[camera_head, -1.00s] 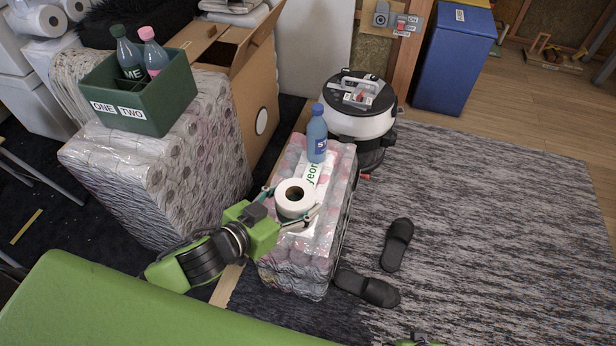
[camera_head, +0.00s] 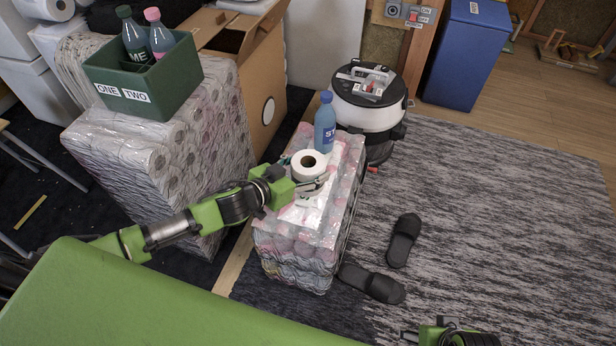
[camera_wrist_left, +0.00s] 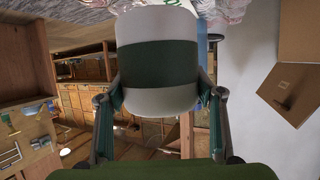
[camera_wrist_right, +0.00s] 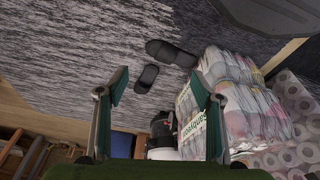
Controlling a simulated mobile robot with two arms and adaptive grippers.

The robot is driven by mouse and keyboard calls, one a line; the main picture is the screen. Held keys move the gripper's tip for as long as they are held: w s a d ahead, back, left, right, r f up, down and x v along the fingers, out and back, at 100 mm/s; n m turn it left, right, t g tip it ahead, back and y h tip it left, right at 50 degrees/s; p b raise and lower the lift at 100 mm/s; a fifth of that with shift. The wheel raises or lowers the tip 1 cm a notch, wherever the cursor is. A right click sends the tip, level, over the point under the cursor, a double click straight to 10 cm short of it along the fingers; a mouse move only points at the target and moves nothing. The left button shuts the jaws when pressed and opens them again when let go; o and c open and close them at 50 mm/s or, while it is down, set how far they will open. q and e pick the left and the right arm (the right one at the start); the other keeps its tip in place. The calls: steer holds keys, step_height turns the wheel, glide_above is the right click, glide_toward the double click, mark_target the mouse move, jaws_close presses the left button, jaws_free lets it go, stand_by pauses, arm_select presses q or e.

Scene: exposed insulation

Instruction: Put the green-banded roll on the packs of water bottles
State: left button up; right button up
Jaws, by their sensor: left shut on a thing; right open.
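The green-banded roll (camera_head: 308,163) is white with a hole in its top. Its dark green band (camera_wrist_left: 160,62) shows in the left wrist view. My left gripper (camera_head: 308,182) is shut on the roll's sides. The roll is upright over the shrink-wrapped packs of water bottles (camera_head: 290,240), near their far end. I cannot tell whether its bottom touches the packs. My right gripper (camera_wrist_left: 160,62) is not near the roll; in the right wrist view my right gripper (camera_wrist_right: 160,90) is open and empty, facing the packs (camera_wrist_right: 245,115) from a distance.
A blue bottle (camera_head: 325,125) stands on the packs just behind the roll. A round vacuum cleaner (camera_head: 368,112) is behind them. Left, wrapped toilet rolls (camera_head: 165,165) carry a green box (camera_head: 140,98) with two bottles. Black slippers (camera_head: 403,240) lie on the rug at right.

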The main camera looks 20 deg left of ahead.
arm_select(q)
steer(key=shift+w+a+f, duration=0.1)
steer(key=shift+w+f, duration=0.4)
steer(key=shift+f, duration=0.1)
step_height(320, 180, down, 2)
steer(key=shift+f+b, duration=0.2)
steer(key=shift+b, duration=0.65)
steer(key=shift+s+f, duration=0.1)
steer(key=shift+f, duration=0.1)
arm_select(e)
steer(key=v, duration=0.7)
steer(key=shift+w, duration=0.2)
steer(key=shift+d, duration=0.1)
arm_select(q)
steer(key=shift+f, duration=0.15)
steer(key=o, duration=1.1)
